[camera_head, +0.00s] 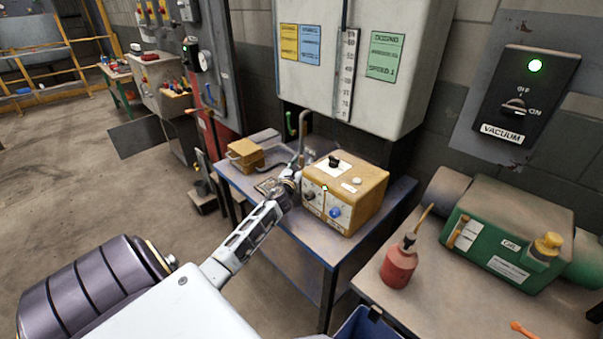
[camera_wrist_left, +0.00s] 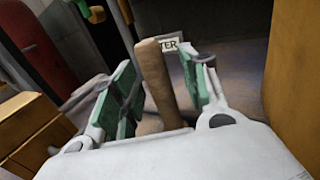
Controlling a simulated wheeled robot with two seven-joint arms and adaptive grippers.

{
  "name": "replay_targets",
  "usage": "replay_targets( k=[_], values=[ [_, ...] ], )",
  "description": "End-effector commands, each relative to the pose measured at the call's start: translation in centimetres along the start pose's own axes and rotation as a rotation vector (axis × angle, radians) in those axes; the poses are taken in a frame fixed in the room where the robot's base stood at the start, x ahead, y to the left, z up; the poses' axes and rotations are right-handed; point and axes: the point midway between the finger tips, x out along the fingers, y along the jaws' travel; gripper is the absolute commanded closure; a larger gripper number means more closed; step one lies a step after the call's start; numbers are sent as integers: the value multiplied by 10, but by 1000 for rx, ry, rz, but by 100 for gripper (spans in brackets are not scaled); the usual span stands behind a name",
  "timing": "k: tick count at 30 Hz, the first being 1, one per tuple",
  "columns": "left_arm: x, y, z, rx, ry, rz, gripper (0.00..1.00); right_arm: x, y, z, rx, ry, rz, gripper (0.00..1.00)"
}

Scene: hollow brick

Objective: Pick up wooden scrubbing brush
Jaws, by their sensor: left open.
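A brown wooden handle (camera_wrist_left: 153,72), which appears to be the scrubbing brush's, stands between the fingers of my left gripper (camera_wrist_left: 160,88) in the left wrist view. The green-padded fingers are open on either side of it, with a gap visible on the right. The brush's lower part is hidden behind the gripper body. In the head view my left gripper (camera_head: 289,186) reaches over the small blue-edged table, just left of the yellow control box (camera_head: 350,190). I cannot make out the brush there. My right gripper does not show.
A smaller yellow box (camera_head: 245,156) sits behind the gripper at the table's left. A white cabinet (camera_head: 360,60) hangs above. On the right bench stand a red oil can (camera_head: 398,266) and a green pump (camera_head: 515,235). A blue bin (camera_head: 368,325) is at the bottom.

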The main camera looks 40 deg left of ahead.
Motion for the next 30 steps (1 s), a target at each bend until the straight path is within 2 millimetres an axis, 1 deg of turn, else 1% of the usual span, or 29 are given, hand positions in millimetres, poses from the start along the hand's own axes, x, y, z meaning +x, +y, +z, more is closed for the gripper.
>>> replay_targets(
  k=[6, 7, 15, 17, 30],
  values=[
    [0, 0, 0, 0, 0, 0, 56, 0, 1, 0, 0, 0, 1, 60],
    [0, 0, 0, 0, 0, 0, 58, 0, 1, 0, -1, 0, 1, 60],
    [0, 0, 0, 0, 0, 0, 93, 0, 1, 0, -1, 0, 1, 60],
    [0, 0, 0, 0, 0, 0, 100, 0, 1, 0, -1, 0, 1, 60],
    [0, 0, 3, 0, -1, -1, 100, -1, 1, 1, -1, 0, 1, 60]
  ],
)
